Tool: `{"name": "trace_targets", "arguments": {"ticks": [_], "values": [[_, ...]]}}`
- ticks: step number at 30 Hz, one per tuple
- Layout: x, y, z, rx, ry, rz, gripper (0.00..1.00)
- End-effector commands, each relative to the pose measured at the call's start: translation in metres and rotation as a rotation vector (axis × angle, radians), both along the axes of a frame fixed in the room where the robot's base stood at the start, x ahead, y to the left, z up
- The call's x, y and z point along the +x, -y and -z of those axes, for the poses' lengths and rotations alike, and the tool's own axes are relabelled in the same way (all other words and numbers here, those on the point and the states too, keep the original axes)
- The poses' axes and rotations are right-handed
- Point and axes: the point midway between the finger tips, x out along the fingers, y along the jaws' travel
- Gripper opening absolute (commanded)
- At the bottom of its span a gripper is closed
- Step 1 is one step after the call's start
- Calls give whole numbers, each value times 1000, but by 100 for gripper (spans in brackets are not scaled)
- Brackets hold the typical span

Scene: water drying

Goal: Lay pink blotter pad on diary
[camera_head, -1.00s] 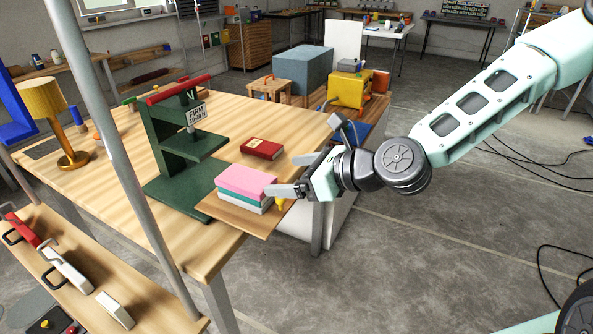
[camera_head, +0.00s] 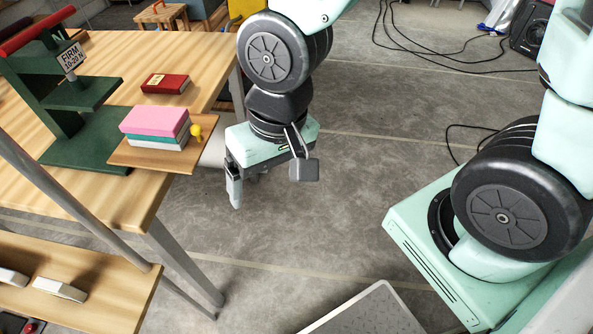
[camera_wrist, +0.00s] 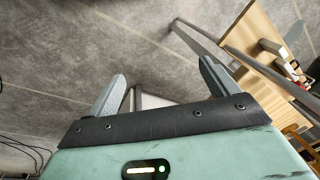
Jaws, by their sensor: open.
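The pink blotter pad (camera_head: 153,119) lies on top of a stack, above a teal pad (camera_head: 160,137) and a white pad (camera_head: 160,145). The stack rests on a small wooden board at the right edge of the table. The red diary (camera_head: 165,83) lies flat on the table behind the stack, with a small pale label on its cover. My gripper (camera_head: 270,188) is open and empty, right of the stack and off the table's edge, over the floor. The wrist view shows both fingers (camera_wrist: 160,88) apart with floor between them. Neither pad nor diary is visible there.
A green stand with a "FIRM" sign (camera_head: 72,58) stands left of the stack. A yellow knob (camera_head: 196,132) is at the board's right edge. A lower wooden shelf (camera_head: 110,302) is at bottom left.

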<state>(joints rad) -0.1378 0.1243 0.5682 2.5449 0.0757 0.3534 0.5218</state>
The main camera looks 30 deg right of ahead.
Motion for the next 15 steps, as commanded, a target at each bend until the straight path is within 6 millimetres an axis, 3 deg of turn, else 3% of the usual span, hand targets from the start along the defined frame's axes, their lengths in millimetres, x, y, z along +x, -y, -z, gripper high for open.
{"name": "trace_targets", "arguments": {"ticks": [3,6,15], "values": [[-25,9,-26,-76,24,-283,87],[-40,16,-39,-105,22,-441,87],[-51,21,-48,-120,13,-563,87]]}}
